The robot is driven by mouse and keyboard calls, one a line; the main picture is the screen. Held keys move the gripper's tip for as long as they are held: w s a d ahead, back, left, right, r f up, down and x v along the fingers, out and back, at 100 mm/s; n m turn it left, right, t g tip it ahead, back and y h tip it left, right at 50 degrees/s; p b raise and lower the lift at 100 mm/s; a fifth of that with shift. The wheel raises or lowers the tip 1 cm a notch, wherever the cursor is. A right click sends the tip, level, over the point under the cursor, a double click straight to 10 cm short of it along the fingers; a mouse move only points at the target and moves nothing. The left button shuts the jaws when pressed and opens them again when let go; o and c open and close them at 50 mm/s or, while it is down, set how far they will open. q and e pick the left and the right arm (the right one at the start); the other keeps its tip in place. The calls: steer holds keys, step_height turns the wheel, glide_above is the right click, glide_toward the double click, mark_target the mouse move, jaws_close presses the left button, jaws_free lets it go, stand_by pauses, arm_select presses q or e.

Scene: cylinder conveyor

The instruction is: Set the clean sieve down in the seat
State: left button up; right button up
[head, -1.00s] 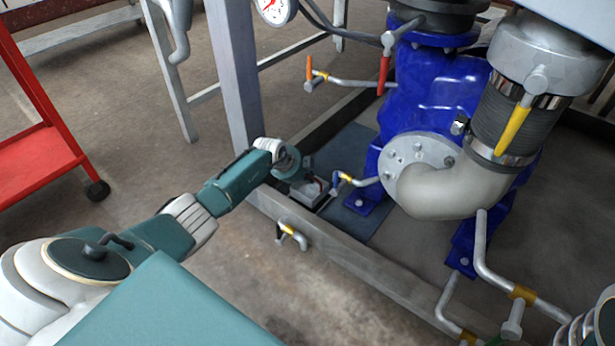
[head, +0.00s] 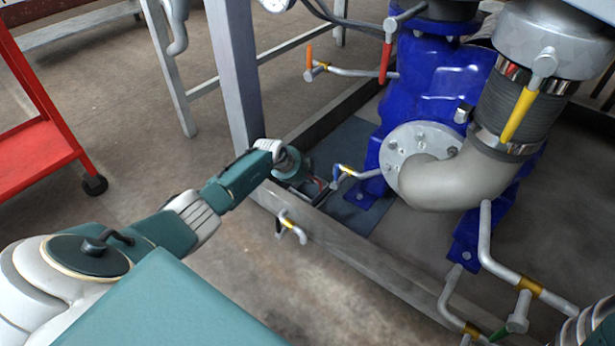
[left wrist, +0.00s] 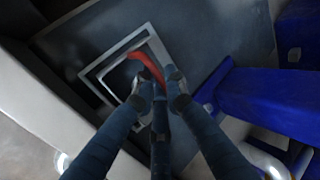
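My left gripper (head: 292,168) reaches low over the base of the blue machine. In the left wrist view its fingertips (left wrist: 159,86) come together around the lower end of a red curved handle (left wrist: 148,62). I take this handle to be the sieve's; the fingers hide part of it. A square grey metal frame (left wrist: 95,73) lies below, with a smaller frame edge inside it, at the seat. I cannot tell whether the sieve rests fully in it. In the head view a bit of red (head: 319,182) shows beside the gripper. My right gripper is not in view.
The blue machine (head: 440,85) stands just right of my gripper. A small yellow-banded valve pipe (head: 350,172) sticks out close to it. A grey frame beam (head: 335,240) runs in front, and a grey post (head: 233,80) rises behind. A red cart (head: 40,150) stands far left.

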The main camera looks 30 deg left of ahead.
arm_select(q)
steer(key=o, duration=0.5)
steer(key=shift+c, duration=0.2)
steer(key=v, duration=1.2)
